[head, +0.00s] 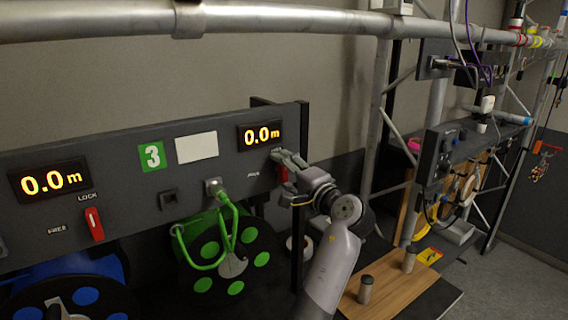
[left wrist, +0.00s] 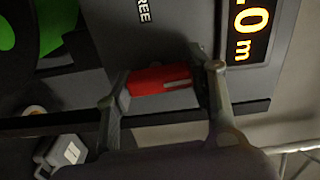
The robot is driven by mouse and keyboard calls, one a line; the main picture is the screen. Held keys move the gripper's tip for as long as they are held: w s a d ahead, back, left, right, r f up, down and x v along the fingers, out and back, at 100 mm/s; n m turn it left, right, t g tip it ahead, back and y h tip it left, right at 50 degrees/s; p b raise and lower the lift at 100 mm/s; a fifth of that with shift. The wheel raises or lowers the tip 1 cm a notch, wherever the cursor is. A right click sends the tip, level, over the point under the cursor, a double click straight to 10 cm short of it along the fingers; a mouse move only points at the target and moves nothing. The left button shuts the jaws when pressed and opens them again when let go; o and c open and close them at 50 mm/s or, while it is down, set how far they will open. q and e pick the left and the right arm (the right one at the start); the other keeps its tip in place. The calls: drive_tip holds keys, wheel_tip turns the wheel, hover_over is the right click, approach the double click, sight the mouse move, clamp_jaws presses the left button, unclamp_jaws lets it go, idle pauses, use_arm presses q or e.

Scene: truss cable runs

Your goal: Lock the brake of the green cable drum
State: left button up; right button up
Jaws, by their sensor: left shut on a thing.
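The green cable drum (head: 262,240) sits below the grey panel, under the green "3" label, with green cable running up to a socket. Its red brake lever (head: 282,174) is on the panel below the right 0.0 m display, to the right of the FREE marking. My left gripper (head: 281,159) is shut on this lever. In the left wrist view the red lever (left wrist: 158,80) lies between the two fingers (left wrist: 161,86), its white stripe towards the display; it stands about upright on the panel. The LOCK marking beside it is hidden. My right gripper is not in view.
A blue drum (head: 88,297) with its own red lever (head: 94,224), close to its LOCK marking, is at the left. A silver truss tube (head: 280,22) runs above. A wooden board (head: 392,290) with two small grey cylinders is at the lower right.

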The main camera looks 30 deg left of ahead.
use_arm(q)
drive_tip(key=shift+r+m+p, duration=0.1)
drive_tip(key=shift+m+p, duration=0.2)
drive_tip(key=shift+m, duration=0.2)
drive_tip(key=shift+w, duration=0.1)
drive_tip(key=o, duration=1.2)
drive_tip(key=shift+c, duration=0.2)
drive_tip(key=v, duration=0.7)
drive_tip(key=shift+d, duration=0.25)
